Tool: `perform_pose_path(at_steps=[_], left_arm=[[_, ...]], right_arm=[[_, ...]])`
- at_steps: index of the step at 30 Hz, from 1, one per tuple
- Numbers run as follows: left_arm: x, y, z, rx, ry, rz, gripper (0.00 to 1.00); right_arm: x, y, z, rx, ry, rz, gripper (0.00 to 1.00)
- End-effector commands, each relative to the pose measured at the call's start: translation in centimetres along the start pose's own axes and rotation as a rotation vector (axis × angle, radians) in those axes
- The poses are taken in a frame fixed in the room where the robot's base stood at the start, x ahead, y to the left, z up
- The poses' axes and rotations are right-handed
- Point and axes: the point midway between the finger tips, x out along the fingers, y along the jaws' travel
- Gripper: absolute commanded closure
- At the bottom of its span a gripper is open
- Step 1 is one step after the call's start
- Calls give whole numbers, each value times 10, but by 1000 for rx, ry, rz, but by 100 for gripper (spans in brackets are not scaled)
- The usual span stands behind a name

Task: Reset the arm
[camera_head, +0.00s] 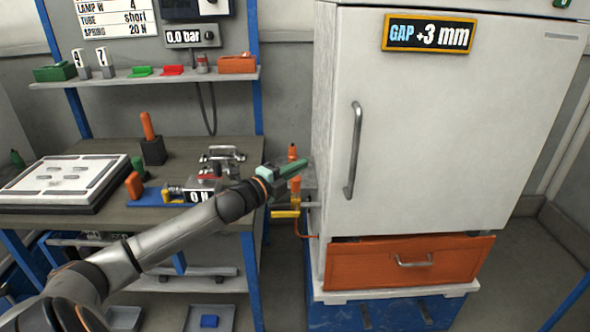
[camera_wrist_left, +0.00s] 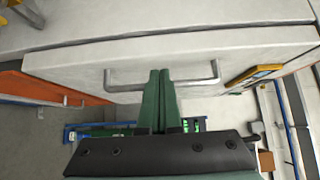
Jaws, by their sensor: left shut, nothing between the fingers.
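My left arm comes in from the lower left in the head view. Its gripper (camera_head: 298,168) is held in the air between the workbench and the white cabinet, left of the cabinet's door handle (camera_head: 354,150). In the left wrist view, the green fingers of my left gripper (camera_wrist_left: 160,74) are together with nothing between them. The grey door handle (camera_wrist_left: 185,82) shows behind the fingertips there; whether they touch it I cannot tell from that view, but the head view shows them apart. My right gripper is in neither view.
The white cabinet (camera_head: 450,120) stands on a blue base, with an orange drawer (camera_head: 400,272) below its door. The workbench (camera_head: 190,155) on the left carries a white plate (camera_head: 70,178), a fixture and orange-handled tools. A shelf (camera_head: 150,80) hangs above. Floor is clear at right.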

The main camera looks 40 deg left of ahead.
Motion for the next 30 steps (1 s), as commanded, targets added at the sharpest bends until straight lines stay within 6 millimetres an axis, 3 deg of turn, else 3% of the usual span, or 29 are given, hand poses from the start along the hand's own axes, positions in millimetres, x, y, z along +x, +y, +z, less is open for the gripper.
perform_pose_path(at_steps=[12, 16, 20, 23, 27, 30], left_arm=[[-8, -1, 4, 0, 3, -1, 100], [-12, 20, -5, -52, 4, 29, 100], [-28, 80, -34, -218, 4, 119, 100], [-55, 142, -69, -410, -16, 220, 100], [-106, 218, -125, -699, -76, 367, 100], [-151, 263, -168, -913, -146, 472, 100]], right_arm=[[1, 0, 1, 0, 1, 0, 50], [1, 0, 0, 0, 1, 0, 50], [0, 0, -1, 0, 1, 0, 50], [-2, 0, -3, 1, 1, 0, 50], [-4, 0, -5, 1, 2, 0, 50], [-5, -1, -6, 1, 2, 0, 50]])
